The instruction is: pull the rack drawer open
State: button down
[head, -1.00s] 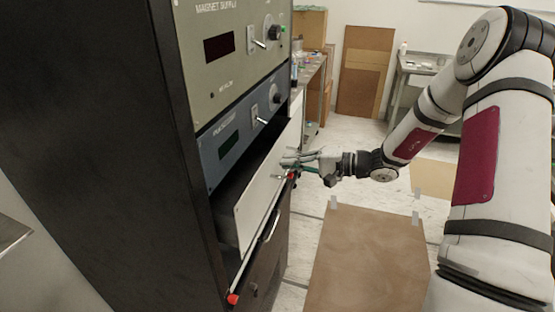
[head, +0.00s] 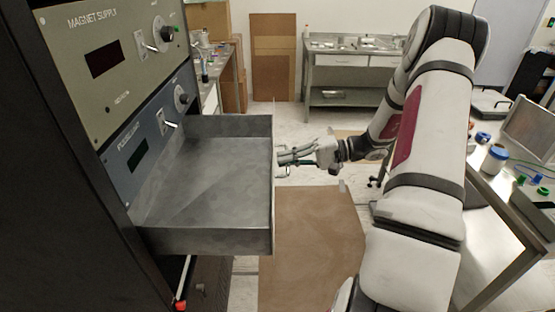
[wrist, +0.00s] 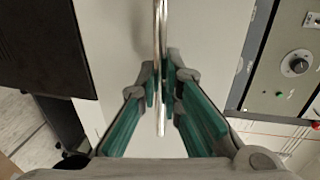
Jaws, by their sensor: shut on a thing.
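The rack drawer (head: 215,185) is a grey metal tray sticking well out of the black rack (head: 75,215), and its inside looks empty. Its pale front panel shows edge-on in the head view and face-on in the wrist view (wrist: 112,30). My gripper (head: 290,158) is at the outer face of the front panel. In the wrist view its green-padded fingers (wrist: 162,95) are closed around the shiny bar handle (wrist: 160,25).
Instrument panels (head: 115,70) sit above the drawer. A brown board (head: 310,240) lies on the floor below my arm. A bench (head: 350,65) stands at the back, and a cluttered table (head: 510,190) is close on the right.

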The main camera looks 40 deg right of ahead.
jog(key=c, duration=1.7)
grip_release()
jog(key=shift+d, duration=0.1)
jog(key=v, duration=1.2)
